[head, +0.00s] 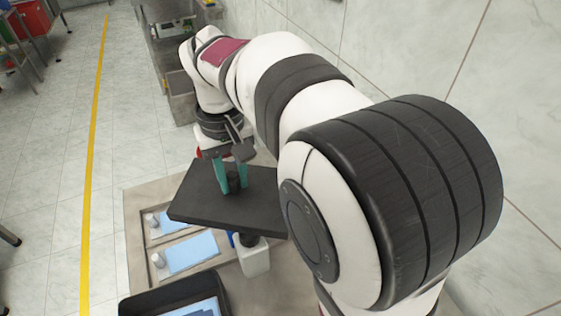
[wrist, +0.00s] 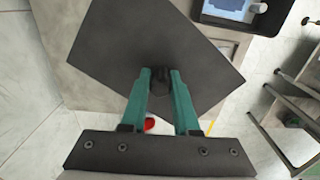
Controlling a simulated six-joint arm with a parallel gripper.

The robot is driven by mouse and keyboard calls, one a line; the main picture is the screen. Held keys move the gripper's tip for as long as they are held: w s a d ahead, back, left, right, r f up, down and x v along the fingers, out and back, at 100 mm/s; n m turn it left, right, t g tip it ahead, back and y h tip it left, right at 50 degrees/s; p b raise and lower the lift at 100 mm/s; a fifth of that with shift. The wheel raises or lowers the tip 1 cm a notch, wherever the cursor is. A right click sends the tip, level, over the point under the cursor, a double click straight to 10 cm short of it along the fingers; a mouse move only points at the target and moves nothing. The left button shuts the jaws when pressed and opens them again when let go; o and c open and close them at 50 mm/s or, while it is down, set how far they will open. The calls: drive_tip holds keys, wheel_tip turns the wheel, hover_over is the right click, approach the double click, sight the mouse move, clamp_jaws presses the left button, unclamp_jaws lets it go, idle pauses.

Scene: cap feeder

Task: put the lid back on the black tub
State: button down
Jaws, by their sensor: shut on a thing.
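The lid is a flat dark square plate (head: 190,207) with a small knob, and it hangs in the air, slightly tilted in the head view. My gripper (head: 232,182) has green fingers shut on the knob. The wrist view shows the lid (wrist: 120,50) filling much of the picture, with my gripper (wrist: 160,75) on its knob. The black tub (head: 140,306) stands open at the bottom of the head view, cut off by the edge, with something blue inside. Its corner shows in the wrist view (wrist: 205,18). The lid is apart from the tub, higher and farther back.
A white bottle (head: 255,262) with a dark top stands below the lid's near edge, partly hidden. Two shallow tray places on the bench (head: 133,212) hold light blue sheets (head: 192,254) and small white pieces (head: 158,260). A red patch (wrist: 151,124) shows between the fingers.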

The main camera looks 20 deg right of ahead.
drive_tip(key=s+a+f+n, duration=0.3)
drive_tip(key=s+a+f, duration=0.2)
drive_tip(key=a, duration=0.4)
drive_tip(key=s+a+f+n, duration=0.3)
drive_tip(key=s+a+f, duration=0.3)
drive_tip(key=a, duration=0.3)
drive_tip(key=shift+s+a+f, duration=0.25)
drive_tip(key=shift+a+f, duration=0.15)
drive_tip(key=shift+f, duration=0.15)
drive_tip(key=shift+f, duration=0.4)
drive_tip(key=shift+f, duration=0.75)
drive_tip(key=shift+f, duration=0.1)
drive_tip(key=shift+f, duration=0.35)
